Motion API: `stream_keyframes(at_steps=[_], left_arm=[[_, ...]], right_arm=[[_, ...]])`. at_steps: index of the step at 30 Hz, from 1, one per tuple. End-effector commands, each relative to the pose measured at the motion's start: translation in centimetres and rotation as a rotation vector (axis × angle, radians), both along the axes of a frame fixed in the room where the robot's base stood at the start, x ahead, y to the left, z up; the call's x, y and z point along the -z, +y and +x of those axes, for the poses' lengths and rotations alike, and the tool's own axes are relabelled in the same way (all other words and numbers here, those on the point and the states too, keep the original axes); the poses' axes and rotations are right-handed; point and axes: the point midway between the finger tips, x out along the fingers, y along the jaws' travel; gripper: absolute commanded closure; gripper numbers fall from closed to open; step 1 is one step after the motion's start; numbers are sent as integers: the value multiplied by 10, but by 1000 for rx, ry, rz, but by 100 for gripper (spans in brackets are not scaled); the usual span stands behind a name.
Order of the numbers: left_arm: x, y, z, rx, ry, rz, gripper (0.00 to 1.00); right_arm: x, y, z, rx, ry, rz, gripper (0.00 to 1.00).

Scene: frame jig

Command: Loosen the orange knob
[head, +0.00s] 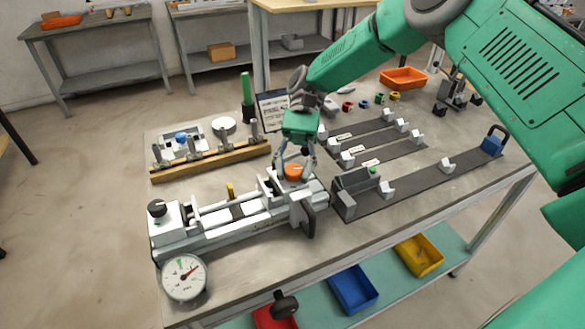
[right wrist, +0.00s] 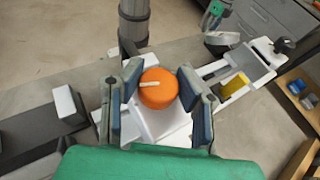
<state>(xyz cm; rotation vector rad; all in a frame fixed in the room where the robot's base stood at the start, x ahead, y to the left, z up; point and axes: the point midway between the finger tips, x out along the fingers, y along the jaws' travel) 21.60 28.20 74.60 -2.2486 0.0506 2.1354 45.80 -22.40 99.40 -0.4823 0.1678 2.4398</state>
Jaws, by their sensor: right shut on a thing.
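The orange knob (head: 293,172) sits on the right end of the long white clamping jig (head: 238,215). My right gripper (head: 295,165) comes down from above onto the knob, with its fingers on either side of it. In the right wrist view the knob (right wrist: 158,88) is round with a pale mark on top. It lies between the dark finger pads of the right gripper (right wrist: 160,95), which is shut on it. Part of the knob's side is hidden by the fingers. My left gripper does not show in the head view.
A dial gauge (head: 184,278) and a black knob (head: 157,208) are at the jig's left end. A black handle (head: 308,219) stands in front of the orange knob. A wooden rail with clamps (head: 210,160) lies behind, and dark fixture strips (head: 430,185) lie to the right.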

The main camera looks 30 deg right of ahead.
Motion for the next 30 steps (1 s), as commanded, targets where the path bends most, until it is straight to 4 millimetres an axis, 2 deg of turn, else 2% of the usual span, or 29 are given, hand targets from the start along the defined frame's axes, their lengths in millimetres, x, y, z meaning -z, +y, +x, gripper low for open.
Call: stream_keyframes(at_steps=[30], left_arm=[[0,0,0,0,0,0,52]], right_arm=[[-1,-1,4,-112,-13,-3,100]])
